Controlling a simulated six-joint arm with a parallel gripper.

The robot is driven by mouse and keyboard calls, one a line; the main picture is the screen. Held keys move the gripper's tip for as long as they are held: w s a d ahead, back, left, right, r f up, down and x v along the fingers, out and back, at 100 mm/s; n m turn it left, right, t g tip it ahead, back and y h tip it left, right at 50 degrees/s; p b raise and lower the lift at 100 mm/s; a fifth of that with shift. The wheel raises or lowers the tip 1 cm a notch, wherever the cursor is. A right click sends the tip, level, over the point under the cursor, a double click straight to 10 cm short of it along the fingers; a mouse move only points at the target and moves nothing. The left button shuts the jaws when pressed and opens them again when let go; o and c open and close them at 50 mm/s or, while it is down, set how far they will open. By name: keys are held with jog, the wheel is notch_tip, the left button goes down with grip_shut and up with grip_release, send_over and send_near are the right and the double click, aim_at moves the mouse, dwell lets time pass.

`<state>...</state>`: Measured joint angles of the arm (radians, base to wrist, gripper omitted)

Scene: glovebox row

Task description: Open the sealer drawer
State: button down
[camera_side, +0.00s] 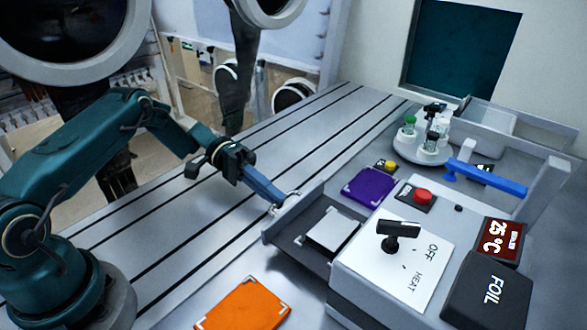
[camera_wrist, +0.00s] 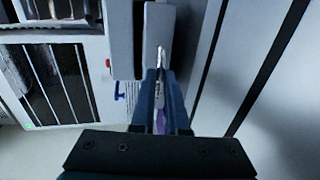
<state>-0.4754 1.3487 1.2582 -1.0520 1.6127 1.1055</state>
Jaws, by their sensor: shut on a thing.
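The sealer drawer (camera_side: 291,238) sticks out from the left side of the sealer (camera_side: 345,290), so its dark tray floor shows. A light metal block (camera_side: 333,232) sits inside it. My gripper (camera_side: 281,200) is at the outer face of the drawer front and shut on its thin metal handle (camera_side: 293,194). In the wrist view the blue fingers (camera_wrist: 160,82) close around the pale handle (camera_wrist: 161,53), against the grey drawer front (camera_wrist: 155,25). The fingertips hide part of the handle.
A black knob (camera_side: 398,232) stands on the sealer's OFF/HEAT plate, near a 25 °C display (camera_side: 500,240) and a FOIL box (camera_side: 487,290). Orange (camera_side: 243,303) and purple (camera_side: 368,187) mats flank the drawer. A vial carousel (camera_side: 425,150) stands behind. The slotted bench (camera_side: 190,235) is clear leftward.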

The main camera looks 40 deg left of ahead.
jog(key=c, duration=0.9)
grip_release()
jog(key=shift+v, duration=2.55)
